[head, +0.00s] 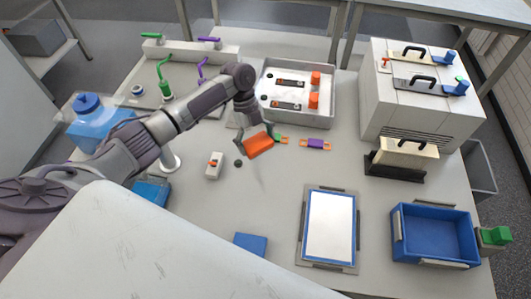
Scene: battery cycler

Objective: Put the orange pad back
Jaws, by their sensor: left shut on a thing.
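The orange pad (259,146) is a flat orange block in the middle of the table in the head view. My left gripper (257,141) is shut on it, coming down from above and behind. The pad looks tilted; I cannot tell whether it touches the table. My right gripper does not show. A white tray (262,75) behind holds two battery-like pieces and two orange cylinders.
A blue bin (398,222) and a framed white panel (308,226) are at the front right. A large white box (385,105) with black handles stands at the back right. A blue block (250,243) lies near the front.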

